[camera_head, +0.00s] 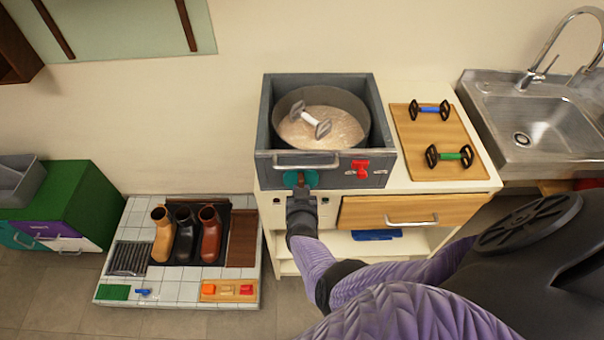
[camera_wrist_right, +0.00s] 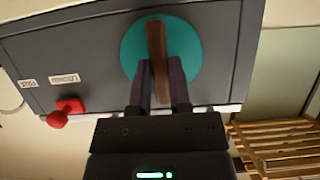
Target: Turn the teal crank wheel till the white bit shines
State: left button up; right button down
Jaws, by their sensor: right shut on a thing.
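The teal crank wheel (camera_head: 291,180) is on the front of a grey machine (camera_head: 268,120), and it fills the upper middle of the wrist view (camera_wrist_right: 191,52). A brown bar (camera_wrist_right: 156,42) crosses its face. My right gripper (camera_head: 302,192) is shut on this bar, with one dark finger on each side in the wrist view (camera_wrist_right: 161,82). The white bit (camera_head: 310,118) lies tilted on pale grainy stuff in the machine's round tub (camera_head: 362,132). Its middle is white and its end pieces look dull grey. My left gripper is not in view.
A red knob (camera_head: 361,168) sits right of the wheel, beside small labels. A blue bit (camera_head: 430,110) and a green bit (camera_head: 450,155) lie on a wooden board (camera_head: 412,135). A sink (camera_head: 530,125) stands right. Boots (camera_head: 184,235) stand on a tiled platform at lower left.

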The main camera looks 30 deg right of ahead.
jog(key=shift+a+n+h, duration=0.1)
jog(key=shift+n+h, duration=0.3)
jog(key=shift+n, duration=0.2)
dwell(0.3)
jog(key=c, duration=0.6)
grip_release()
jog(key=shift+o, duration=0.2)
